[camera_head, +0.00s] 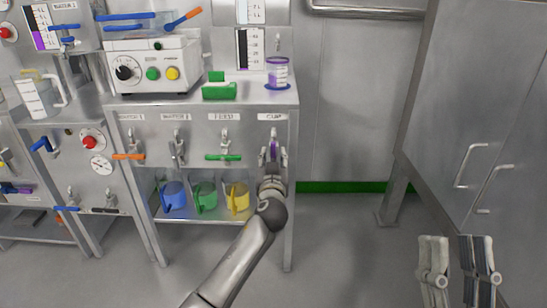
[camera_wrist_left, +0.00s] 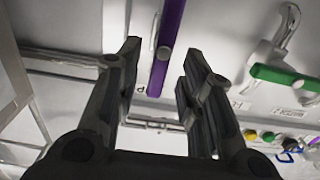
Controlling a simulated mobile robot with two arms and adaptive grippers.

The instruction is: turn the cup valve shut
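The cup valve, under the "CUP" label on the front panel of the steel bench, has a purple handle (camera_head: 274,149). The handle stands roughly upright, unlike the level green handle of the feed valve (camera_head: 224,157) beside it. My left gripper (camera_head: 273,152) is at the cup valve with its fingers open on either side of the handle. In the left wrist view the purple handle (camera_wrist_left: 167,45) lies between the open fingertips (camera_wrist_left: 162,52), with gaps visible on both sides. My right gripper (camera_head: 458,240) is open and empty at the lower right, far from the bench.
Blue, green and yellow jugs (camera_head: 237,197) stand on the shelf below. A valve with an orange handle (camera_head: 128,156) is further left. Open floor lies right of the bench, before a cabinet (camera_head: 490,110).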

